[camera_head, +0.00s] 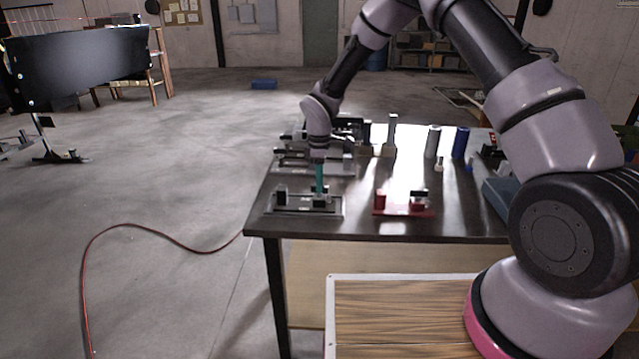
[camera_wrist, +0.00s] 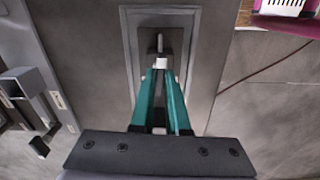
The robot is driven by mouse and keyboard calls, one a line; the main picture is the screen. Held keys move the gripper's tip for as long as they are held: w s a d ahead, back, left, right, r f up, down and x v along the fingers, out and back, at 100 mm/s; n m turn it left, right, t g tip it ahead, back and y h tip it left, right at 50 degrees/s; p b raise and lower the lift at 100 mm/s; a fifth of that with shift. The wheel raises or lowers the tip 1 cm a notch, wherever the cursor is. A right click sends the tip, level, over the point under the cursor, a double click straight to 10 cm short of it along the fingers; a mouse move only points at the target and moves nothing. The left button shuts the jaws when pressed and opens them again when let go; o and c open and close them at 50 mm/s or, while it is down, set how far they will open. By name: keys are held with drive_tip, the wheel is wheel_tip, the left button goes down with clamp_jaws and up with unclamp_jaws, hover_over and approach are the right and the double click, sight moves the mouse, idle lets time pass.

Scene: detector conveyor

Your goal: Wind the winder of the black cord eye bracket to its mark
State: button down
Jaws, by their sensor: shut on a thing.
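The black cord eye bracket (camera_head: 281,196) stands on a grey base plate (camera_head: 335,211) at the near left corner of the table. In the wrist view, the plate (camera_wrist: 131,38) lies under my gripper, with a dark upright part (camera_wrist: 159,43) beyond the fingertips. My gripper (camera_head: 319,196) points straight down onto the right part of the bracket. Its teal fingers (camera_wrist: 160,78) are shut on the small pale winder (camera_wrist: 160,63). The winder's mark cannot be made out, and the fingers hide part of the winder.
A red bracket (camera_head: 418,203) on a red plate stands to the right. Further back are a grey cylinder (camera_head: 432,141), a blue cylinder (camera_head: 460,142) and other fixtures. The table's front and left edges are close to the black bracket. Bare tabletop lies between both brackets.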

drive_tip(key=m, duration=0.6)
drive_tip(key=shift+m, duration=0.4)
drive_tip(key=m, duration=0.5)
drive_tip(key=shift+m, duration=0.4)
idle(0.5)
drive_tip(key=c, duration=0.9)
unclamp_jaws()
drive_tip(key=shift+r, duration=0.15)
wheel_tip(320, 180, up, 10)
drive_tip(key=shift+r, duration=0.25)
